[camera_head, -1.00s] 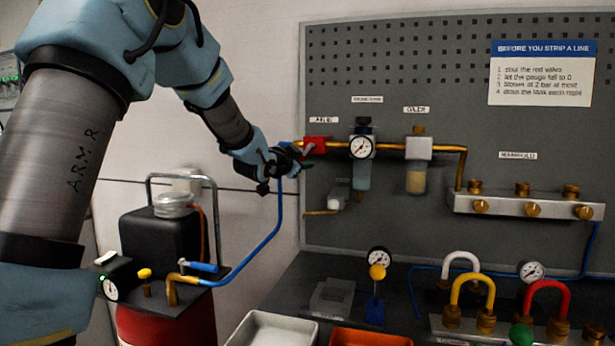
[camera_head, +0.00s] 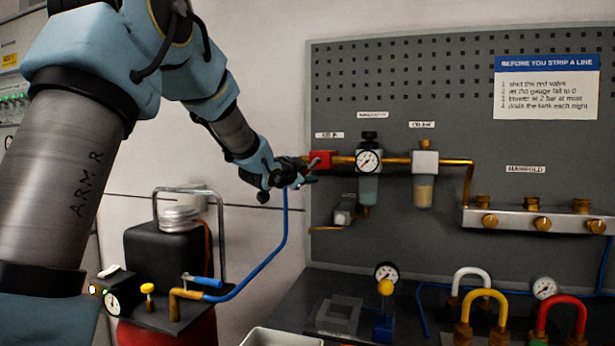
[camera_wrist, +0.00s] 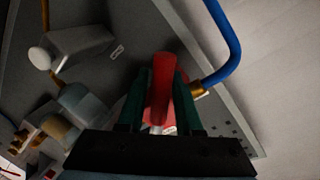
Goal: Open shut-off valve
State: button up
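The red shut-off valve (camera_head: 321,160) sits at the left end of the brass pipe on the grey panel. My gripper (camera_head: 313,172) is right at its left side in the head view, its fingers apart. In the wrist view my gripper (camera_wrist: 160,95) has its two dark green fingers on either side of the valve's red handle (camera_wrist: 162,90). The handle lies between them; whether the fingers touch it is hard to tell. A silvery part shows below the handle. The fingers partly hide the valve body.
A blue hose (camera_head: 272,250) rises to the valve's inlet beside my gripper. A regulator with a gauge (camera_head: 368,161) and an oiler (camera_head: 424,180) stand right of the valve. A black tank unit (camera_head: 160,255) stands below left. The panel wall lies close behind.

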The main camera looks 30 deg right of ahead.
jog(key=shift+o, duration=1.1)
jog(key=shift+a, duration=0.1)
jog(key=b+v, duration=0.3)
jog(key=v, duration=0.7)
jog(key=shift+s+a, duration=0.25)
jog(key=shift+r, duration=0.1)
